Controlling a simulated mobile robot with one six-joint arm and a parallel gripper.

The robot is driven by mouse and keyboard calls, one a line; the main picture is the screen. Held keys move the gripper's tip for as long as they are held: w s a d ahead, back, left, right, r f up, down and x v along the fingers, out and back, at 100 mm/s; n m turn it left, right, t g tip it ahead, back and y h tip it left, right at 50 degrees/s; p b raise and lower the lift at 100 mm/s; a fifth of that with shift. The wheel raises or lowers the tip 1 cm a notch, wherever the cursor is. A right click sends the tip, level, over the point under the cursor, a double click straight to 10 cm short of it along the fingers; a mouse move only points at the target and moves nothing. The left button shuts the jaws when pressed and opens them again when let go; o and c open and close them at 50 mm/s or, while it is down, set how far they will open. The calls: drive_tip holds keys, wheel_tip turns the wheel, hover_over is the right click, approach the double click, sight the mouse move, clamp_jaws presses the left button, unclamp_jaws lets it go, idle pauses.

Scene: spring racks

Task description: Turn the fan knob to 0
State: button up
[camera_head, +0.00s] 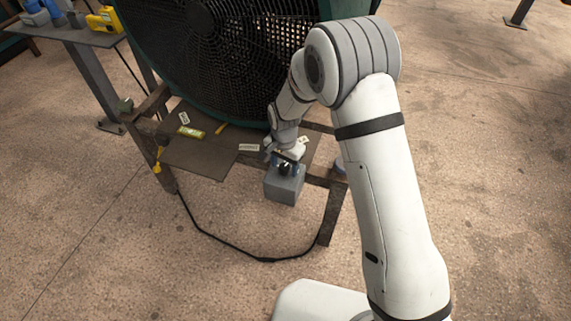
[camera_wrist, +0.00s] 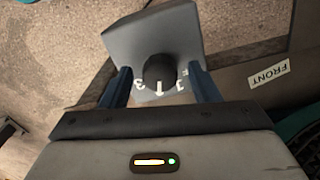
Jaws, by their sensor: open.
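The fan knob (camera_wrist: 160,71) is a round black dial on the front of a grey control box (camera_wrist: 130,38). White number marks show below it in the wrist view; a 3 is at the left, and the others are partly hidden or hard to read. In the head view the grey box (camera_head: 285,186) hangs at the front edge of the fan's stand. My gripper (camera_wrist: 163,83) is open, with one blue finger on each side of the knob. I cannot tell whether the fingers touch it. In the head view my gripper (camera_head: 286,163) is just above the box.
The large fan (camera_head: 215,40) with a black grille stands behind the box. A brown shelf (camera_head: 200,155) holds a yellow-green item (camera_head: 191,132) and labels. A black cable (camera_head: 268,259) loops down to the floor. A table (camera_head: 90,36) stands at the upper left.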

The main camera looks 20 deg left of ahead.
drive_tip(key=c, duration=0.9)
drive_tip(key=shift+d, duration=0.2)
drive_tip(key=shift+c, duration=0.5)
drive_tip(key=shift+a, duration=0.2)
